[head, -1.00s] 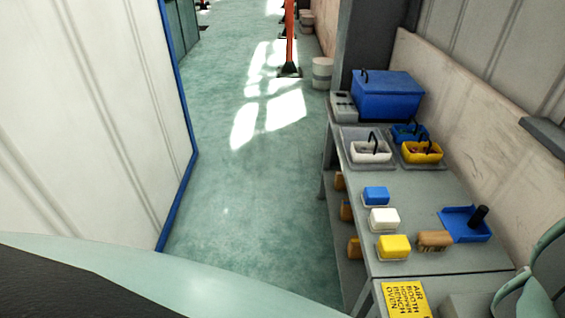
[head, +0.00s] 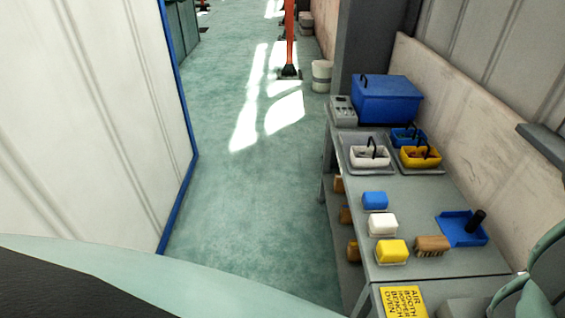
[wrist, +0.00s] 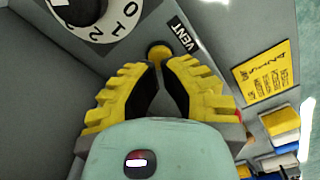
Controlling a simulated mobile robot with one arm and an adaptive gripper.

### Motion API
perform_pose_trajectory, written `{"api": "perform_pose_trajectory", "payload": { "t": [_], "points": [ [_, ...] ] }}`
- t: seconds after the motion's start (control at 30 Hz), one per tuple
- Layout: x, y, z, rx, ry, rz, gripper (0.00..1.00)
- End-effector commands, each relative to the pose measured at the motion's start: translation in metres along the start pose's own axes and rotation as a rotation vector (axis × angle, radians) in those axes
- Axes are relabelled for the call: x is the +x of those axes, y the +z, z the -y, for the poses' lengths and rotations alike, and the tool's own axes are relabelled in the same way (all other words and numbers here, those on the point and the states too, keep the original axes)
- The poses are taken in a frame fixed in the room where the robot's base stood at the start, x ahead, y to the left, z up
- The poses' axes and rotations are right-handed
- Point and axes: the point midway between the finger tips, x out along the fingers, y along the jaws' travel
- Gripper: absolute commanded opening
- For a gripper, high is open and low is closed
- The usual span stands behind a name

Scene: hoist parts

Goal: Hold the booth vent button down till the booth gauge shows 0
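In the wrist view, the yellow round vent button (wrist: 159,52) sits on a grey panel beside a black label reading VENT (wrist: 183,36). My gripper (wrist: 158,68) has its yellow, black-padded fingers brought together at the tips, right at the button's near edge. I cannot tell whether the tips touch or press it. The booth gauge (wrist: 124,24) is at the top left, cut off by the frame. Its white ring shows 0, 1 and 2 around a dark centre; I cannot read where its pointer stands. My gripper, the button and the gauge are outside the head view.
A yellow sign (head: 405,299) lies at the bench's near end and also shows in the wrist view (wrist: 266,74). The bench (head: 440,267) carries coloured blocks, a brush (head: 432,245), a blue tray (head: 460,231), bins and a blue box (head: 387,100). Open floor (head: 235,205) lies left.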

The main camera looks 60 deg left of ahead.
Motion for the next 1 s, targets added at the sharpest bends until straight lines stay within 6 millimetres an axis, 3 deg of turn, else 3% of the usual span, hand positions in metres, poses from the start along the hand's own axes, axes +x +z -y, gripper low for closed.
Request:
{"api": "perform_pose_trajectory", "payload": {
  "t": [0.5, 0.87, 1.0],
  "points": [
    [-0.041, -0.001, 0.001, -0.006, 0.002, 0.001, 0.00],
    [-0.043, -0.001, 0.001, -0.005, 0.000, 0.001, 0.00],
    [-0.048, 0.004, 0.011, -0.005, -0.002, 0.001, 0.00]
  ]
}}
